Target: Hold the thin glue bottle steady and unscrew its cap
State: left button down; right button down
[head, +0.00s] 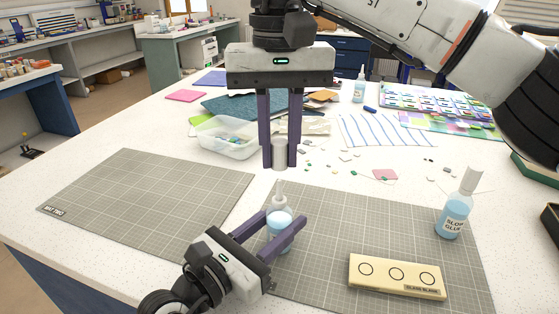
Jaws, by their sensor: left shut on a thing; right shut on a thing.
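The thin glue bottle (280,229), clear with pale blue liquid and a narrow white nozzle (279,190), stands upright on the grey cutting mat. My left gripper (284,217) is shut on its body from the lower left. My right gripper (280,166) points straight down above the bottle, shut on a small light grey cylindrical cap (280,154). The cap is directly over the nozzle, with a small gap that looks clear between them. The bottle's lower part is partly hidden by the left gripper's fingers.
A bottle labelled slop glue (454,212) stands at the right of the mat (330,225). A cream board with three circles (397,277) lies near the front. A clear tub (226,143) and glass scraps lie behind. The left mat (150,195) is bare.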

pick_arm(q)
jog(key=c, duration=1.1)
grip_release()
